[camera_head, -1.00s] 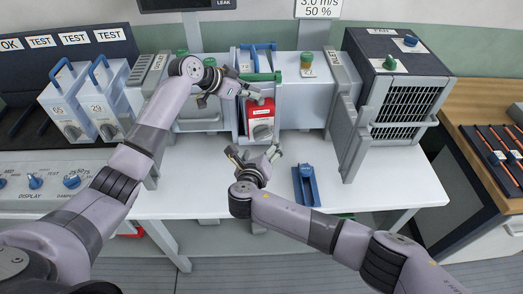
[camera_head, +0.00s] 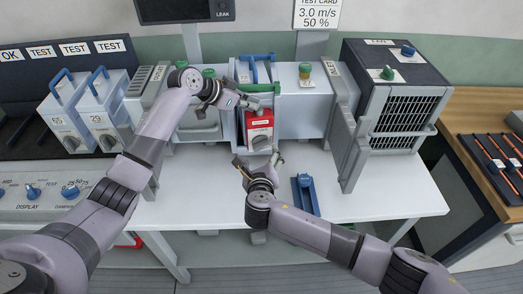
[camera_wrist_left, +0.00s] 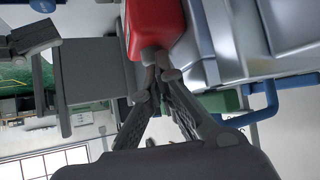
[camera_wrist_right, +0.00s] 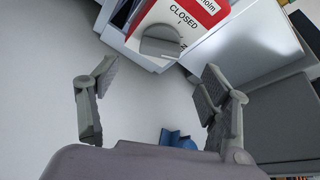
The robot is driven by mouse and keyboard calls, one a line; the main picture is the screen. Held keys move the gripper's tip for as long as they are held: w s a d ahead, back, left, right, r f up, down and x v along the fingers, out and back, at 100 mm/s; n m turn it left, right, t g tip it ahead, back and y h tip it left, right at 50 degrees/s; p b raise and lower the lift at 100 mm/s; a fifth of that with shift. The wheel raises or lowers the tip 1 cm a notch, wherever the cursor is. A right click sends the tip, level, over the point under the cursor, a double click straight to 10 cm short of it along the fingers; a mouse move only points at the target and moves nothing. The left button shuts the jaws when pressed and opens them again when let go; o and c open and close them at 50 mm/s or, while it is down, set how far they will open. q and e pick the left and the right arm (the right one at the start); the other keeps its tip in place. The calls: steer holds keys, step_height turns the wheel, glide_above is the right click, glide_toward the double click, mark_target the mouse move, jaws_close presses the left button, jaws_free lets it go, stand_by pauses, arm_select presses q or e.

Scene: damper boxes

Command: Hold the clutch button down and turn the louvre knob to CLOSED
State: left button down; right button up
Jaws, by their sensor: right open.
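The red-faced damper box (camera_head: 260,122) stands in the middle bay of the bench rig. Its grey louvre knob (camera_wrist_right: 160,42) shows in the right wrist view, below the printed word CLOSED; I cannot tell its exact pointer setting. My left gripper (camera_head: 250,101) is at the top of the red box. In the left wrist view its fingers (camera_wrist_left: 157,67) are together, tips against the red body; the clutch button is not clearly visible there. My right gripper (camera_head: 258,162) is open just below the knob, fingers apart, with nothing between them.
A blue handled piece (camera_head: 305,194) lies on the white bench (camera_head: 390,195) to the right. A vertical grey plate (camera_head: 352,160) and a dark vented box (camera_head: 398,95) stand further right. Two white boxes with blue handles (camera_head: 105,118) stand at the left.

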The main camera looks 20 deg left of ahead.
mark_target(261, 144)
steer(key=shift+x, duration=3.3)
steer(key=shift+c, duration=0.2)
steer(key=c, duration=1.2)
steer(key=shift+o, duration=0.4)
steer(key=shift+a+r+n+h, duration=0.15)
steer(key=shift+n+h, duration=0.15)
steer(key=shift+n, duration=0.3)
steer(key=n, duration=0.1)
steer(key=n+t+h, duration=0.1)
steer(key=shift+a+r+n, duration=0.15)
steer(key=shift+r+n, duration=0.1)
steer(key=shift+n, duration=0.05)
steer(key=o, duration=1.2)
steer(key=shift+s, duration=0.15)
